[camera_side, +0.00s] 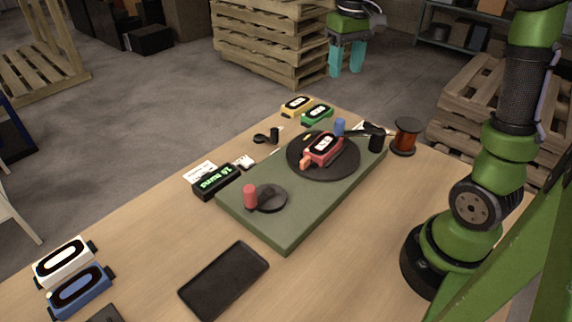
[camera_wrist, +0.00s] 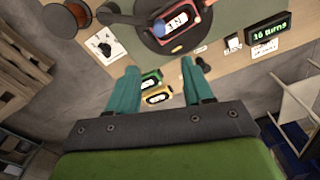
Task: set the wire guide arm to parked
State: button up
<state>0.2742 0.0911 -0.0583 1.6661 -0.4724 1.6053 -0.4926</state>
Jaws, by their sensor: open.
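The wire guide arm appears to be the black bar (camera_side: 360,132) at the far right of the green base, with a blue knob (camera_side: 340,127) at its end by the turntable's rim. In the wrist view, the bar (camera_wrist: 122,18) and blue knob (camera_wrist: 159,28) show near the top edge. A black post (camera_side: 376,143) stands near the bar's other end. Whether it touches the turntable cannot be told. My gripper (camera_side: 347,72) is open and empty, high near the bench's far edge and apart from the arm. Its fingers also frame the wrist view (camera_wrist: 161,68).
A red device (camera_side: 324,148) lies on the black turntable (camera_side: 300,168). A red-knobbed crank (camera_side: 250,196), a green-lit display (camera_side: 216,181) and a copper spool (camera_side: 405,136) are nearby. Yellow (camera_side: 297,105) and green (camera_side: 318,115) devices lie at the far edge. A dark tray (camera_side: 224,281) sits in front.

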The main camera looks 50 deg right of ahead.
aim_at(340, 120)
jog(key=shift+n, duration=0.3)
jog(key=f, duration=1.5)
jog(key=shift+s+a+f, duration=0.1)
jog(key=shift+s+f, duration=0.15)
grip_shut()
